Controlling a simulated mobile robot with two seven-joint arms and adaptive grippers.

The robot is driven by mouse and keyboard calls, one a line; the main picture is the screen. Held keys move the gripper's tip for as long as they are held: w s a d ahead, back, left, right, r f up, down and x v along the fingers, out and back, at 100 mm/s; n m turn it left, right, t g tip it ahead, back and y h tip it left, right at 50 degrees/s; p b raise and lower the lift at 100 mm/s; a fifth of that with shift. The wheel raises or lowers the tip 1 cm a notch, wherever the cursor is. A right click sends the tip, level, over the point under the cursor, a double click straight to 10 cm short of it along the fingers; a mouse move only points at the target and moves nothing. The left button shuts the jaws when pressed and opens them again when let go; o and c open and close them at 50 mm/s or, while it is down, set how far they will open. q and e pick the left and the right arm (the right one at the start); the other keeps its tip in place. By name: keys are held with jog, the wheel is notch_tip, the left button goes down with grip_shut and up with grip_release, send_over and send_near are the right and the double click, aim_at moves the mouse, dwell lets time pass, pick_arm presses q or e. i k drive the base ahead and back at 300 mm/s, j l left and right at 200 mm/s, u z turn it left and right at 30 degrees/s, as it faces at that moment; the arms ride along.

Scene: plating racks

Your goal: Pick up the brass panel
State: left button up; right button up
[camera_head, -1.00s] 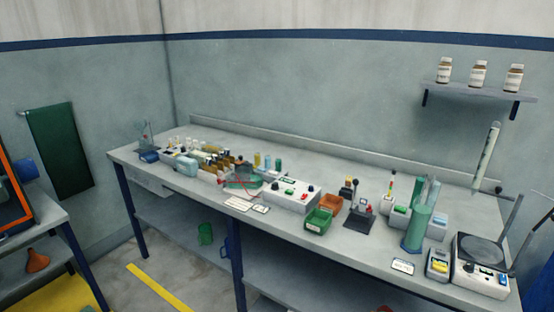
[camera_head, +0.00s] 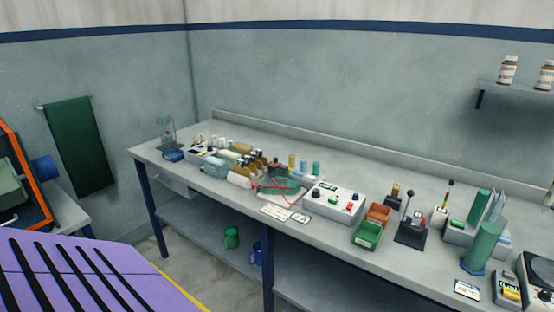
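I cannot make out a brass panel for certain. Small brass-coloured upright pieces (camera_head: 248,163) stand close together on the left half of the long grey bench (camera_head: 335,152), too small to tell apart. Neither of my grippers is in view.
A white control box (camera_head: 333,202), a green bin (camera_head: 367,236) and an orange bin (camera_head: 378,214) stand mid-bench. Green cylinders (camera_head: 478,246) stand at right. An orange-framed unit (camera_head: 34,175) is at far left. A large purple slotted surface (camera_head: 100,262), unidentified, fills the lower left.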

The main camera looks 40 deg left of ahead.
aim_at(254, 160)
jog(key=j+z, duration=0.25)
jog(key=j, duration=0.25)
jog(key=k+j+z, duration=0.25)
jog(key=j, duration=0.25)
jog(key=j+z, duration=0.1)
jog(key=j, duration=0.45)
jog(key=k+j+z, duration=0.1)
jog(key=j, duration=0.45)
